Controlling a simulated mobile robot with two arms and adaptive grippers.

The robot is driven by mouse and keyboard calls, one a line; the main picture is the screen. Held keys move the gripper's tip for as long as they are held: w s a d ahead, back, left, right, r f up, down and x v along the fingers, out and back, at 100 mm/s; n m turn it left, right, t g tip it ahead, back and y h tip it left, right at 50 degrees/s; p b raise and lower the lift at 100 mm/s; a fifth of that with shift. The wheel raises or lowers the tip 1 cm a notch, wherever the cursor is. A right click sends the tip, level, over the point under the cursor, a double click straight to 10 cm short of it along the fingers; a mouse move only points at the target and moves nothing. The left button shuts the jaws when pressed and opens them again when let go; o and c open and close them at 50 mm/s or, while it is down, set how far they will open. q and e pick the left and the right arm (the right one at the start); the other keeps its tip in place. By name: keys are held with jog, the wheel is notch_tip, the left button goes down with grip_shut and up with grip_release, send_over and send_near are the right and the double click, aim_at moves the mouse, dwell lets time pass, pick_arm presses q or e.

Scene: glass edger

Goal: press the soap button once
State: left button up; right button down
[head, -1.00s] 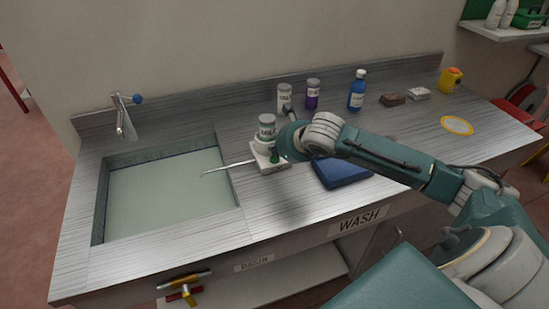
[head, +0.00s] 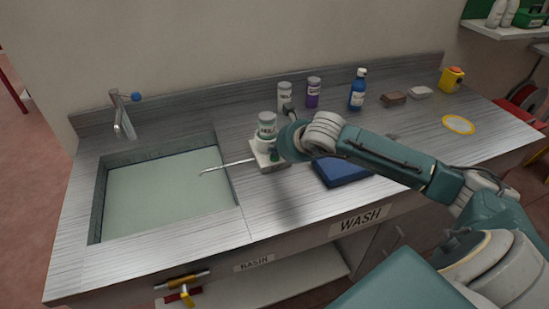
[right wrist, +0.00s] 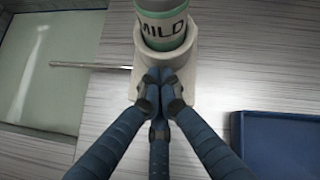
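The soap dispenser has a pale base (head: 270,165) on the counter, right of the basin, with a thin metal spout reaching left over the basin. A jar labelled MILD (head: 267,126) stands in it; the jar also shows in the right wrist view (right wrist: 163,25). My right gripper (right wrist: 160,84) has its dark blue fingers drawn together, tips at the near part of the pale base (right wrist: 191,72), with nothing seen between them. Whether they touch it I cannot tell. The soap button is not distinguishable; the fingertips may cover it. My left gripper is out of view.
A blue tray (head: 340,171) lies right of the dispenser. A white-labelled jar (head: 285,93), a purple jar (head: 313,95) and a blue bottle (head: 357,92) stand behind. The basin (head: 165,190) with its tap (head: 124,118) is at left. Counter front is clear.

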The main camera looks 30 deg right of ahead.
aim_at(276, 158)
jog(key=shift+f+b, duration=0.45)
jog(key=shift+b, duration=0.3)
dwell(0.7)
jog(key=shift+r, duration=0.8)
jog(key=shift+r+p, duration=1.15)
jog(key=shift+r, duration=1.45)
jog(key=shift+s+f, duration=0.15)
